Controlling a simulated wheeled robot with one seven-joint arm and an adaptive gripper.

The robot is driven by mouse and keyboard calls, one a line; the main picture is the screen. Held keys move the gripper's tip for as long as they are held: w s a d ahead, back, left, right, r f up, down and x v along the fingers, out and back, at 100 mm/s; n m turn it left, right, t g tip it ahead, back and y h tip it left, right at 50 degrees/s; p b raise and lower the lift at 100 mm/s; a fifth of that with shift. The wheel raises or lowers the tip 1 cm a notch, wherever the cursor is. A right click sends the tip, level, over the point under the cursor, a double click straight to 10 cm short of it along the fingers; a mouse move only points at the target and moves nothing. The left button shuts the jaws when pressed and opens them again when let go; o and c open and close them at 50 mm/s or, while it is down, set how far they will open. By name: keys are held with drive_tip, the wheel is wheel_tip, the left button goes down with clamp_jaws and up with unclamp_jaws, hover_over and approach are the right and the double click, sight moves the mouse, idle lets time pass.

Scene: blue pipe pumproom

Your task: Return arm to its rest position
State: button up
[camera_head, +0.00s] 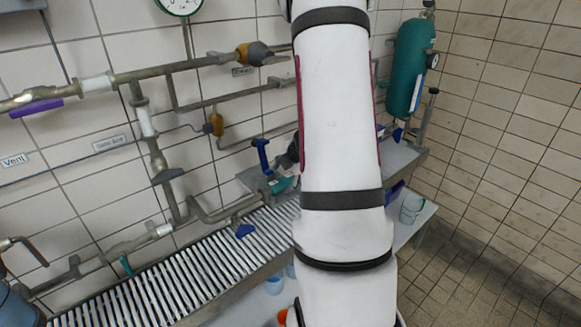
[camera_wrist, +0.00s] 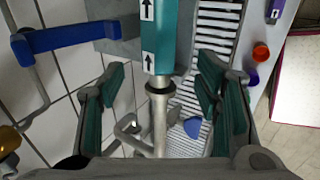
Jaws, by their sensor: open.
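My arm (camera_head: 337,120) fills the middle of the head view, upright and close to the camera. It hides most of what is behind it, including most of my gripper. In the wrist view my gripper (camera_wrist: 160,78) is open, with its teal-padded fingers spread to left and right. A teal cylinder with arrow labels (camera_wrist: 158,35) and the metal pipe below it (camera_wrist: 158,120) show in the gap between the fingers. No finger visibly touches them. I cannot tell how far they are from the fingertips.
Wall pipes with a yellow valve (camera_head: 250,54) run on the left. A slatted grating (camera_head: 190,270) lies below them. A green tank (camera_head: 410,68) stands at the right wall. A blue handle (camera_wrist: 75,38) is left of my fingers. The tiled floor at lower right (camera_head: 450,270) is clear.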

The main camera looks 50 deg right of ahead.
drive_tip(key=v, duration=0.6)
drive_tip(key=shift+s+r, duration=0.2)
drive_tip(key=shift+r, duration=0.1)
drive_tip(key=w+a+r+m+t+h, duration=0.1)
drive_tip(key=w+r+m+h, duration=0.15)
drive_tip(key=r, duration=0.35)
drive_tip(key=w+a+r+m+t+h, duration=0.1)
drive_tip(key=w+a+r, duration=0.1)
drive_tip(key=w+r, duration=0.25)
drive_tip(key=s+a+r+m+h, duration=0.2)
drive_tip(key=a+r+m, duration=0.45)
drive_tip(key=r, duration=0.25)
drive_tip(key=s+a+m+y, duration=0.1)
drive_tip(key=s+a+y, duration=0.1)
drive_tip(key=s+a, duration=0.3)
drive_tip(key=s+a+f+m+g+y, duration=0.1)
drive_tip(key=s+a, duration=0.5)
drive_tip(key=a, duration=0.7)
drive_tip(key=s+a+m+g+y, duration=0.1)
drive_tip(key=s+a+m+y, duration=0.2)
drive_tip(key=a, duration=0.6)
drive_tip(key=s+y, duration=0.1)
drive_tip(key=s, duration=0.1)
drive_tip(key=shift+s+f, duration=0.3)
drive_tip(key=shift+f, duration=0.05)
